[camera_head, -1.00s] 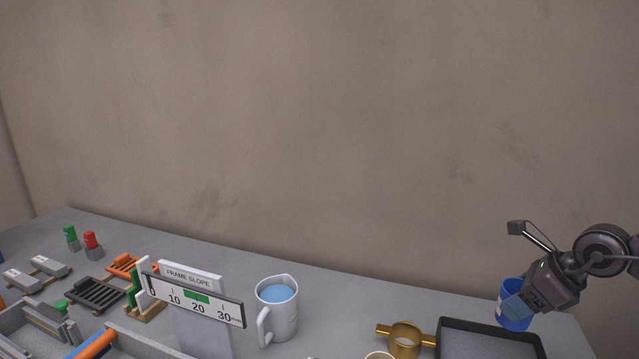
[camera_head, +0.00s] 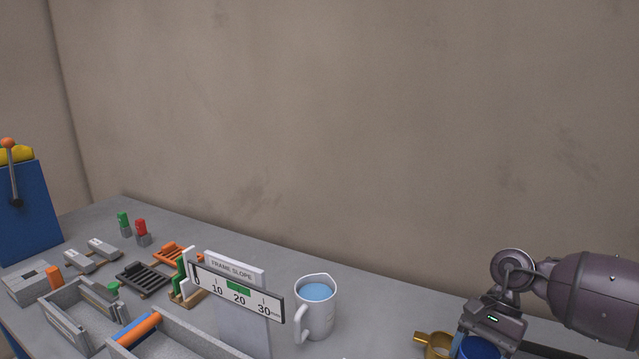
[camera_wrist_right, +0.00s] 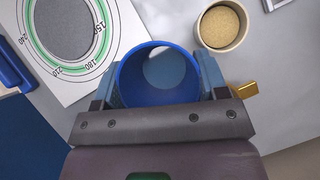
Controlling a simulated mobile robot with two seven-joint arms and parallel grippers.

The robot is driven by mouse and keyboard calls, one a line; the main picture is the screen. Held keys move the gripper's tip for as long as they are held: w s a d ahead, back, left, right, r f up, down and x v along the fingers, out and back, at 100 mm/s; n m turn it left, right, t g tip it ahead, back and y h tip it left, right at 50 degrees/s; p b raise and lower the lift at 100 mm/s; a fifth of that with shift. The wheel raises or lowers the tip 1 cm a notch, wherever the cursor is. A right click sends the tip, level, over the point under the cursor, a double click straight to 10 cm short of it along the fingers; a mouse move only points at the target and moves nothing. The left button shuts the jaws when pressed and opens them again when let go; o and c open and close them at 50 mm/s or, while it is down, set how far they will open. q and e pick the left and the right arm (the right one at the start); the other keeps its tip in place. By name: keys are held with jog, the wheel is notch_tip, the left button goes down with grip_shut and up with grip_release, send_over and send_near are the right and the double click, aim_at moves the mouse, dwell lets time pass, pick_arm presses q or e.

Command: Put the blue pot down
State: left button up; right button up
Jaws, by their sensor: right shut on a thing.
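The blue pot (camera_head: 480,349) is at the bottom edge of the head view, partly cut off and partly covered by my right gripper (camera_head: 492,336). In the right wrist view the blue pot (camera_wrist_right: 158,88) shows from above, with its open mouth facing the camera and a pale round patch inside. The fingers of my right gripper (camera_wrist_right: 158,80) are closed on its two sides. I cannot tell whether the pot touches the table (camera_wrist_right: 175,22). My left gripper is not in view.
A white card with a green ring scale (camera_wrist_right: 108,62) lies left of the pot. A cup of tan grains (camera_wrist_right: 222,24) stands beyond it on the right. A brass holder (camera_head: 434,345) is just left of the pot. A white jug (camera_head: 316,310) stands farther left.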

jog(key=a+n+g+h, duration=0.2)
jog(key=a+n+h, duration=0.3)
jog(key=a+n, duration=0.2)
jog(key=shift+s+a+n, duration=0.3)
jog(key=shift+s+n, duration=0.15)
jog(key=shift+n, duration=0.95)
